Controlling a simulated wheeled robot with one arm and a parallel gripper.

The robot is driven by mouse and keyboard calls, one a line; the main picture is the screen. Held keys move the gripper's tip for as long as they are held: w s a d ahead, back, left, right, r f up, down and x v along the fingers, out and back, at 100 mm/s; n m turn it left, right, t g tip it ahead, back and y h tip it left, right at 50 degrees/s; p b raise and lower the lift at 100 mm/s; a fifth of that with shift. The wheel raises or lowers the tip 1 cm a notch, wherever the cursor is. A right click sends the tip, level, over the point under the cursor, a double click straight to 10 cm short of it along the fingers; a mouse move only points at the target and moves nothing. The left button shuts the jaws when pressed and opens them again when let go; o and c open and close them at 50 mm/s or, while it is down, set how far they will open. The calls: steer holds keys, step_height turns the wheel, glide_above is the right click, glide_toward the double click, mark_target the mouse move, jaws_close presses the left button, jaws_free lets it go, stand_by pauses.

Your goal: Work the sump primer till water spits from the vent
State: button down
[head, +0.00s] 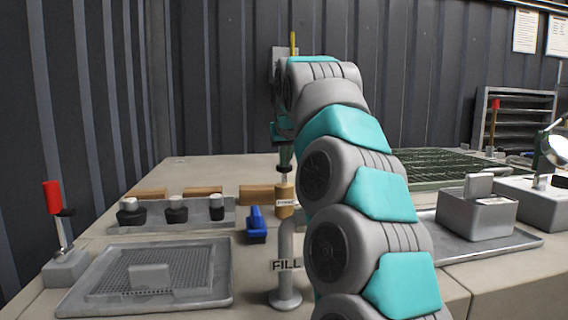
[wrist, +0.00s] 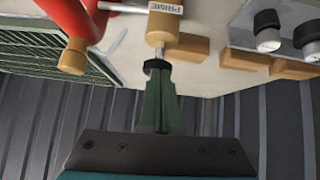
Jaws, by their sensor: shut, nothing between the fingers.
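The primer is a tan cylinder (head: 285,201) marked PRIME, near the top of a grey post (head: 285,262) marked FILL. A thin rod with a dark knob-like end rises from it. The primer also shows at the top of the wrist view (wrist: 166,25). My gripper (head: 285,157) points down over the rod, its green fingers shut. In the wrist view its fingertips (wrist: 157,73) meet or nearly meet the dark rod end; I cannot tell whether they touch. I see no water, and cannot make out which part is the vent. My arm hides part of the bench right of the post.
A blue item (head: 256,223) lies left of the post, near a tray of black-and-white knobs (head: 176,212). A perforated tray (head: 150,275) and a red-handled lever (head: 55,205) stand at left. A grey box (head: 477,212) sits right. A red pipe (wrist: 72,18) with a tan end is near the primer.

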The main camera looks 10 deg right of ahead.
steer(key=v, duration=0.5)
steer(key=shift+s+r, duration=0.2)
steer(key=shift+r, duration=0.05)
stand_by(0.6)
